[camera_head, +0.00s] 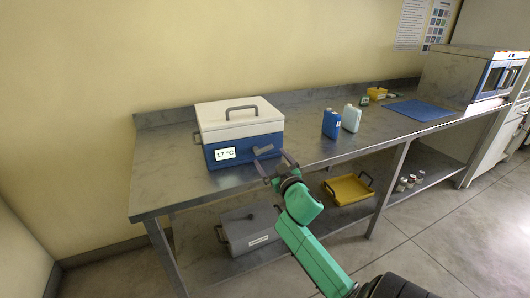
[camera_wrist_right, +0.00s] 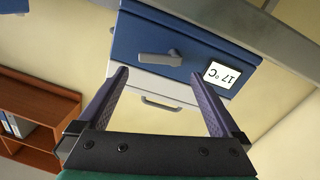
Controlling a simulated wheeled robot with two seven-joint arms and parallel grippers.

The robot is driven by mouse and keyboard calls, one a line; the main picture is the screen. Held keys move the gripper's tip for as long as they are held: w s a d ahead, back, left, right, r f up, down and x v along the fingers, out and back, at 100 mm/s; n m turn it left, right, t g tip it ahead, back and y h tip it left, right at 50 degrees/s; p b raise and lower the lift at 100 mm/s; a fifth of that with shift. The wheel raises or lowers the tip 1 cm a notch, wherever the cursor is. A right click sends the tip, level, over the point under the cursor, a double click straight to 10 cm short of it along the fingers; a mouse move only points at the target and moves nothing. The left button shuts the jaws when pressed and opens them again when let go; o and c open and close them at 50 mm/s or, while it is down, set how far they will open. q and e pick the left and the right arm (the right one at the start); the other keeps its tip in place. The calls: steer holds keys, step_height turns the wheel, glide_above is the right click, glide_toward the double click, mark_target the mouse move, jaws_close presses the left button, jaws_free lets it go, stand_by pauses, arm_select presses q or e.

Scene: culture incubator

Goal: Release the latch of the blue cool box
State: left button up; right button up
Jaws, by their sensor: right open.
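The blue cool box (camera_head: 243,143) stands on the left part of the metal bench, with a white lid (camera_head: 236,117) that is down and a grey handle on top. A 17 °C display (camera_head: 225,154) is on its front. The grey latch (camera_head: 263,150) is on the front, right of the display. My right gripper (camera_head: 273,164) is open and empty in front of the latch. In the right wrist view the box is upside down, and the latch (camera_wrist_right: 160,57) shows between and beyond the two open fingers (camera_wrist_right: 161,72). My left gripper is out of view.
A blue bottle (camera_head: 331,124) and a pale bottle (camera_head: 351,118) stand right of the box. A blue mat (camera_head: 420,110) and a steel incubator (camera_head: 468,75) are farther right. A grey box (camera_head: 249,231) and a yellow tray (camera_head: 349,189) sit on the lower shelf.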

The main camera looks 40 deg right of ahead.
mark_target(265, 151)
steer(key=x, duration=0.6)
steer(key=c, duration=1.1)
steer(key=shift+m+p, duration=0.85)
steer(key=shift+m, duration=0.25)
steer(key=shift+f+m, duration=0.15)
steer(key=shift+m, duration=0.25)
steer(key=shift+d+f, duration=0.1)
steer(key=shift+f, duration=0.05)
steer(key=o, duration=1.1)
steer(key=shift+s, duration=0.1)
